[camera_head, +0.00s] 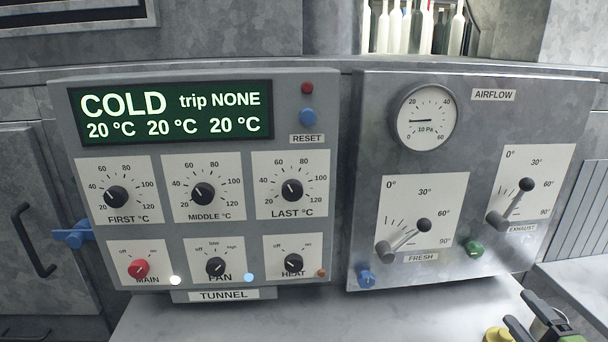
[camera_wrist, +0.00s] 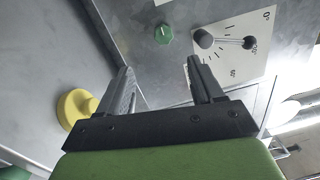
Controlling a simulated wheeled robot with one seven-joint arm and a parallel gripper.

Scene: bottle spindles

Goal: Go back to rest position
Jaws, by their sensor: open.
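My gripper (camera_head: 532,330) is at the bottom right corner of the head view, partly cut off by the frame edge. In the wrist view my gripper (camera_wrist: 160,85) has its two dark fingers spread apart, with nothing between them. It is in front of the airflow panel (camera_head: 356,190), below the exhaust lever (camera_head: 516,204). The wrist view shows a lever with a dark knob (camera_wrist: 204,38) and a green knob (camera_wrist: 164,34) beyond the fingers. A yellow round piece (camera_wrist: 74,108) sits to the left of the left finger, apart from it; it also shows in the head view (camera_head: 497,335).
The tunnel panel (camera_head: 140,227) stands at the left, its display reading COLD, trip NONE and 20 °C three times. The fresh lever (camera_head: 405,240) is on the airflow panel. Several bottles (camera_head: 418,30) stand behind. The pale counter (camera_head: 230,322) in front is mostly clear.

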